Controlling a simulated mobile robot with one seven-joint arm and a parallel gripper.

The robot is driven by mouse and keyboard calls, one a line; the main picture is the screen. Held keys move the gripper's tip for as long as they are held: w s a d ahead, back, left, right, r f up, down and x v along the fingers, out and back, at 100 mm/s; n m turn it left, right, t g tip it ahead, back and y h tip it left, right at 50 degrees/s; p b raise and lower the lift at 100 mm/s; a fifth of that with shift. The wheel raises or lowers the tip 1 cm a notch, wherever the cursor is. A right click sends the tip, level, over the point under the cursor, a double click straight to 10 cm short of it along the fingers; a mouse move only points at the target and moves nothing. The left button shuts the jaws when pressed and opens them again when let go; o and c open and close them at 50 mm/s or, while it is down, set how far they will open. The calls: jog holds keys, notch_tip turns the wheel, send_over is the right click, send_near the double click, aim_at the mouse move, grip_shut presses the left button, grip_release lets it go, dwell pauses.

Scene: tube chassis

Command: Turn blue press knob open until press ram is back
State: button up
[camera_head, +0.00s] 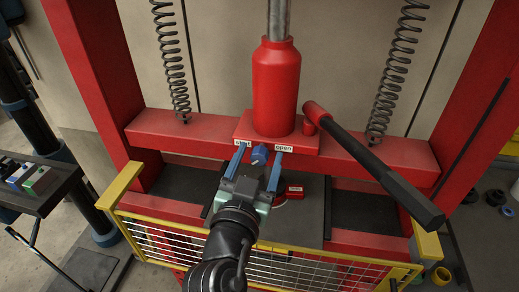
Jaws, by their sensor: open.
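The blue press knob (260,154) sits on the front of the red jack base, between a label on its left, partly covered by a finger, and an "open" label (283,149) on its right. My gripper (257,158) is open, with one blue finger on each side of the knob. I cannot tell whether the fingers touch it. The red press ram cylinder (276,88) stands upright on the red crossbeam (350,152), with a grey rod rising out of the top of the picture.
A black-handled lever (375,165) slants down right from the jack. Coil springs (172,60) hang on both sides. A yellow-framed mesh guard (330,267) crosses the front. A small red block (294,191) lies below the crossbeam. A side table (40,200) with coloured blocks stands left.

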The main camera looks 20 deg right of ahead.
jog(key=shift+w+d, duration=0.3)
jog(key=shift+w, duration=0.1)
grip_shut()
